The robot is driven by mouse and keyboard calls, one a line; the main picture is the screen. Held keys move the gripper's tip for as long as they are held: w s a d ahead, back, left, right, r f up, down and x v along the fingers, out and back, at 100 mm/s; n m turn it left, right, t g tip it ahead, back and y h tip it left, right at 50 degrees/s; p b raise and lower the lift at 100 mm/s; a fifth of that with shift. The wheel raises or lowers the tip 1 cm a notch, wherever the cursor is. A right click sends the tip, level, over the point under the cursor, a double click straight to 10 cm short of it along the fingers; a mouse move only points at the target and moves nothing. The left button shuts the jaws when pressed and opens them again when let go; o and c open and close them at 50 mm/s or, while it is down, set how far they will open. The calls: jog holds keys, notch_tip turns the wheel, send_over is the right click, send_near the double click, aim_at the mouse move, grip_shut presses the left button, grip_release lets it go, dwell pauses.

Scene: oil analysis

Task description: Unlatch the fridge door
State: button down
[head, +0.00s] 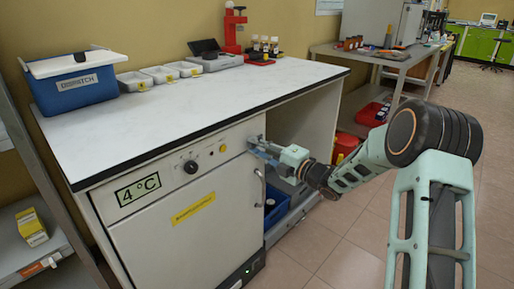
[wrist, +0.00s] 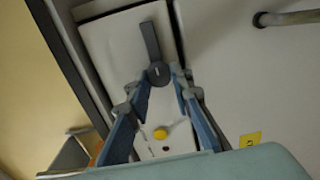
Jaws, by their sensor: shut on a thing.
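The fridge (head: 160,215) is a white cabinet under the counter, with a "4 °C" sign on its upper panel. Its door looks closed in the head view. In the wrist view the latch (wrist: 151,42) is a dark grey lever with a round hub, lying on the pale panel. My gripper (wrist: 160,78) has its two blue fingers on either side of the round hub, shut on the latch. In the head view my gripper (head: 257,145) is at the fridge's upper right corner and hides the latch. The door handle (wrist: 285,18) is a bar at the upper right.
The counter (head: 200,108) overhangs just above my gripper. A blue bin (head: 276,205) stands in the open bay to the right of the fridge. A blue cool box (head: 75,85) and several trays stand on the counter. The floor at the right is partly clear.

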dwell(0.3)
jog(key=c, duration=1.7)
grip_release()
jog(key=shift+d, duration=0.1)
jog(key=v, duration=1.2)
